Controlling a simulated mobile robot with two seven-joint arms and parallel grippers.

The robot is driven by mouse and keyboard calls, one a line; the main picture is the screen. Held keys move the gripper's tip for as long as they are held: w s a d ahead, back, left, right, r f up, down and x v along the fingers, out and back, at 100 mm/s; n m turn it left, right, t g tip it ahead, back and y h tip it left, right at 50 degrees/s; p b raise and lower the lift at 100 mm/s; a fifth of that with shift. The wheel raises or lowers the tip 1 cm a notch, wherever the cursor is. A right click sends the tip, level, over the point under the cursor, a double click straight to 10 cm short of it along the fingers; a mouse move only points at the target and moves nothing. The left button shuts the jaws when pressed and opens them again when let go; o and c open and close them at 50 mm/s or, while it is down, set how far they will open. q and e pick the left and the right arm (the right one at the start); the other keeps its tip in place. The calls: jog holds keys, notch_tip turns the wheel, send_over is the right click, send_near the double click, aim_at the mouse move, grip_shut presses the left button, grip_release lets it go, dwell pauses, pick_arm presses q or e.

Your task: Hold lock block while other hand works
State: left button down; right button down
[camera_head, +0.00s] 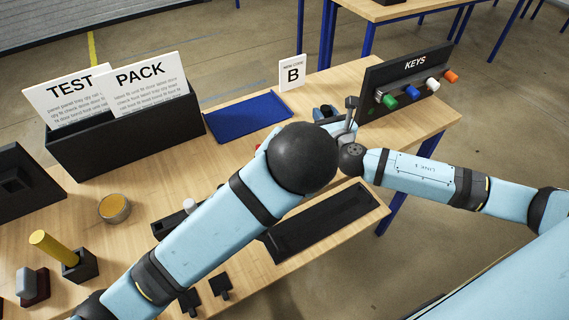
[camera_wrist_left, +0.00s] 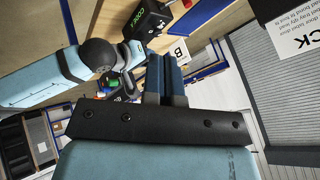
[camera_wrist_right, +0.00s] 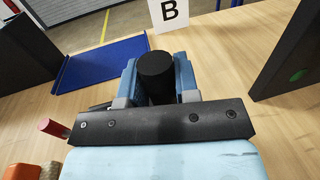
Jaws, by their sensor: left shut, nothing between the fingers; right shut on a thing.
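A black block marked CODE (camera_wrist_left: 150,18) shows at the top of the left wrist view; it may be the lock block, but I cannot be sure. My right gripper (camera_wrist_right: 155,80) is shut on a black round-ended thing (camera_wrist_right: 156,68) between its blue fingers. In the head view the right gripper (camera_head: 326,113) is above the table, left of the key rack. My left gripper (camera_wrist_left: 166,75) is shut and empty, its fingers together. In the head view my left arm's black joint hides it and the table beneath.
The KEYS rack (camera_head: 402,83) has green, blue, white and orange keys. A blue mat (camera_head: 249,117) and a card marked B (camera_head: 292,73) are at the back. A black bin (camera_head: 130,135) holds TEST and PACK cards. A long black tray (camera_head: 325,222) lies near the front edge.

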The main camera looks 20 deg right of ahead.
pick_arm(q)
jog(key=shift+s+a+r, duration=0.15)
jog(key=shift+s+r, duration=0.25)
jog(key=shift+r, duration=0.1)
pick_arm(e)
jog(key=c, duration=0.8)
grip_release()
jog(key=s, duration=0.4)
jog(key=s+a, duration=0.1)
jog(key=s, duration=0.7)
jog(key=shift+a, duration=0.2)
jog(key=shift+f, duration=0.1)
